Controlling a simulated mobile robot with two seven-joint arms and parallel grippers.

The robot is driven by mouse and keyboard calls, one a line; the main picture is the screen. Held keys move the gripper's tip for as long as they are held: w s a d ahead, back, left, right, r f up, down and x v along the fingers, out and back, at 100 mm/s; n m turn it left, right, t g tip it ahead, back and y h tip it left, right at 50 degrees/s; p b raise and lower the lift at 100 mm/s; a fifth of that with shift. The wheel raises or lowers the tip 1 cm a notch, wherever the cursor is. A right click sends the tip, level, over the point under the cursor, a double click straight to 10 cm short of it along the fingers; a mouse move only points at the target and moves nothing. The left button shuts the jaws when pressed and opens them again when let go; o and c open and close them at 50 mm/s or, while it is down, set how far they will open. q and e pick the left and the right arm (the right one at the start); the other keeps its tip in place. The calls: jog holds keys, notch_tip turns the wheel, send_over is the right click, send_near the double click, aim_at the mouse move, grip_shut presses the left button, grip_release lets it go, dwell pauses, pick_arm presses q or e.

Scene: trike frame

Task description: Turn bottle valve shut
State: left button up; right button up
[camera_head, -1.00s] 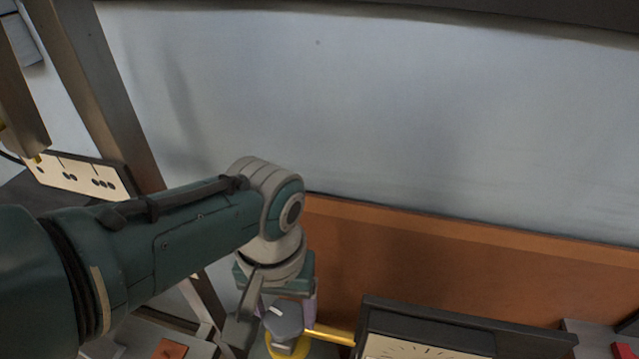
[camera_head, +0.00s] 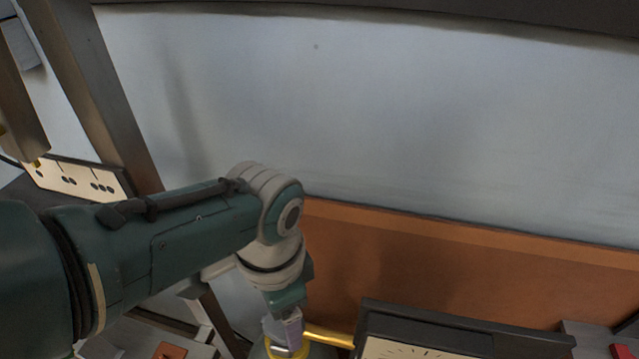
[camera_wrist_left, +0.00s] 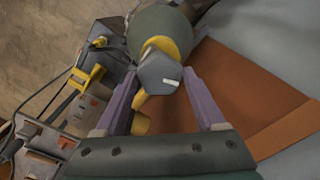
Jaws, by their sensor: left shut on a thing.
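The grey faceted valve knob (camera_wrist_left: 160,76) with a white mark shows in the left wrist view, on a yellow collar (camera_wrist_left: 178,48) at the neck of the dark green bottle (camera_wrist_left: 160,27). My left gripper (camera_wrist_left: 163,84) has its two purple fingers on either side of the knob and is shut on it. In the head view my left gripper (camera_head: 284,328) points down at the bottom edge and hides the knob. The yellow collar (camera_head: 287,353) shows just below it. My right gripper is in neither view.
A yellow pipe (camera_head: 330,337) runs right from the valve toward a black-framed gauge (camera_head: 450,330). A brown-orange panel (camera_head: 430,262) stands behind. A cream panel with black dots (camera_head: 75,178) and a metal post (camera_head: 98,95) are at the left.

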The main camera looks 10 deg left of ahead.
pick_arm(q)
jog(key=shift+m, duration=1.9)
jog(key=o, duration=1.3)
jog(key=shift+o, duration=0.2)
jog(key=shift+r, duration=0.1)
notch_tip(320, 180, up, 10)
jog(key=p, duration=0.6)
